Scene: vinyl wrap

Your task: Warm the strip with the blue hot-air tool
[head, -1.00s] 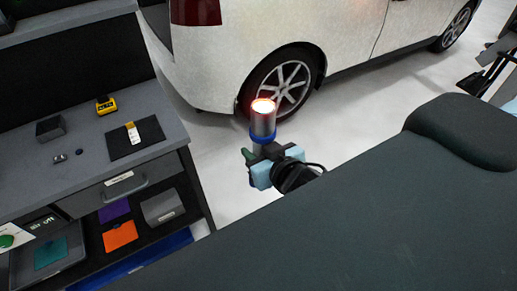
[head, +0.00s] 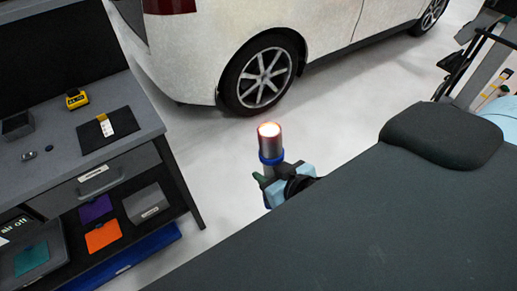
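The hot-air tool (head: 270,146) is a grey cylinder with a blue ring and a glowing orange-white tip. It stands upright over the floor, right of the bench, with the tip upward. My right gripper (head: 282,182), black with light-blue fingers, is shut on its lower part. The arm behind it is hidden by a large dark surface. A small pale strip with an amber end (head: 106,128) lies on a black pad (head: 92,137) on the bench, well left of the tool. My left gripper is not in view.
The grey bench (head: 60,173) at left carries a yellow device (head: 77,99) and a dark box (head: 17,125). Its lower shelf holds purple, orange and teal pieces. A white car (head: 215,55) stands behind. The large dark surface (head: 340,225) fills the lower right. Floor between bench and tool is clear.

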